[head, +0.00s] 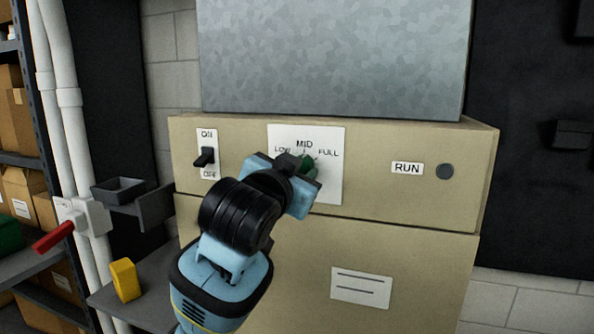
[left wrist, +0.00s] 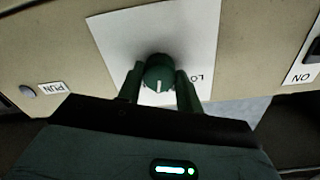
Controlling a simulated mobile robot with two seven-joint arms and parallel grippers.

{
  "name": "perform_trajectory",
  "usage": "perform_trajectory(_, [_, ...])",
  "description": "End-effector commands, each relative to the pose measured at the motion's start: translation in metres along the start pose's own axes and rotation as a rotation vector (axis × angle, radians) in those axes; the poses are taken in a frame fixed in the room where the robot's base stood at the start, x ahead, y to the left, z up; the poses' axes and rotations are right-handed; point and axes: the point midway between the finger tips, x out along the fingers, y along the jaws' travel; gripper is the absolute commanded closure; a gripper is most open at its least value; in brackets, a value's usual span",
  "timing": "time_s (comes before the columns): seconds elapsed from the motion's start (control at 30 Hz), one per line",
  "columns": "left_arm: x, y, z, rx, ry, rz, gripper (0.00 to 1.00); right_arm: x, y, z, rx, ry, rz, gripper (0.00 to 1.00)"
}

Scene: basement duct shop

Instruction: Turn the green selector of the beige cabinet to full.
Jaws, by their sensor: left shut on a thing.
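The beige cabinet (head: 400,262) stands in front of me. Its white dial plate (head: 332,184) reads LOW, MID and FULL from left to right. The green selector (head: 308,163) is on this plate, partly hidden behind my left gripper (head: 303,170). In the left wrist view the round selector (left wrist: 158,70) sits between the two fingers of my left gripper (left wrist: 160,90), which is shut on it. That view is upside down; the knob's pale mark points down there, roughly towards MID. My right gripper is not in view.
A black ON/OFF switch (head: 205,158) is left of the dial plate. A RUN label (head: 407,168) and a dark round lamp (head: 445,171) are on the right. A grey metal duct (head: 335,60) rises above. A yellow block (head: 125,280) and a red lever (head: 53,238) are at left.

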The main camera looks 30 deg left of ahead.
Motion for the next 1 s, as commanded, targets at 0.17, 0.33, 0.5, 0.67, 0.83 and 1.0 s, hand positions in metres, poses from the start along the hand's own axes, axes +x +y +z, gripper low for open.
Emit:
perform_trajectory(0.17, [-0.0001, -0.0014, -0.0013, 0.166, 0.000, -0.003, 0.87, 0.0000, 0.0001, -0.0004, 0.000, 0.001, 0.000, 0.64])
perform_trajectory(0.33, [-0.0002, -0.0015, -0.0019, 0.329, -0.002, -0.003, 0.87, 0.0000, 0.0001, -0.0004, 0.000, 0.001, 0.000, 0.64])
perform_trajectory(0.5, [-0.0002, -0.0013, -0.0021, 0.484, -0.005, -0.002, 0.87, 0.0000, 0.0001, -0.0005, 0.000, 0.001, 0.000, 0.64])
perform_trajectory(0.67, [-0.0003, -0.0015, -0.0023, 0.609, -0.007, -0.003, 0.87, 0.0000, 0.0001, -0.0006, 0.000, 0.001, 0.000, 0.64])
perform_trajectory(0.83, [-0.0003, -0.0010, -0.0025, 0.714, -0.009, -0.002, 0.87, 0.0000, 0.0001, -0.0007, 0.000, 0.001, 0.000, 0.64])
perform_trajectory(1.0, [-0.0004, -0.0011, -0.0026, 0.784, -0.010, -0.002, 0.87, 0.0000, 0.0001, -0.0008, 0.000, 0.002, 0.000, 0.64])
